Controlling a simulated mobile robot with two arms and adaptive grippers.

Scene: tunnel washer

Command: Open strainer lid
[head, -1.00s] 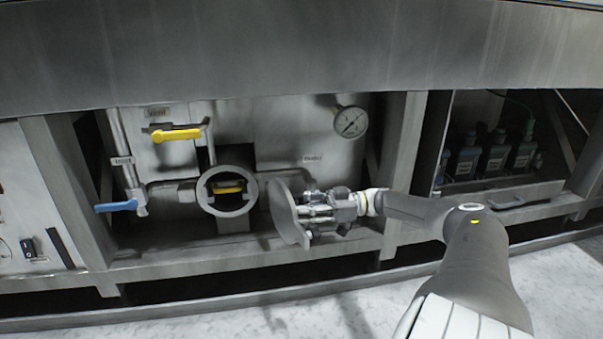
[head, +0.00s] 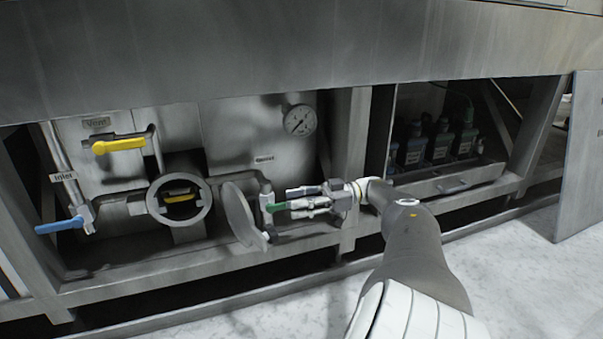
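The strainer (head: 207,207) is a round grey opening at the left of the bay in the head view, with a yellow part (head: 180,193) inside. Its round metal lid (head: 240,214) is swung out to the right, seen nearly edge-on, and the opening is uncovered. My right gripper (head: 288,199) is just right of the lid, apart from it, its fingers pointing left. The fingers look spread, with nothing clearly held. A green handle (head: 276,207) shows at the fingertips; I cannot tell whether they touch it. My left gripper is not in view.
A blue-handled inlet valve (head: 60,226) and a yellow-handled valve (head: 118,145) are at left. A gauge (head: 299,120) hangs above my gripper. Several bottles (head: 439,147) stand in the right bay. A frame beam (head: 290,248) runs below; a grey panel (head: 580,165) stands far right.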

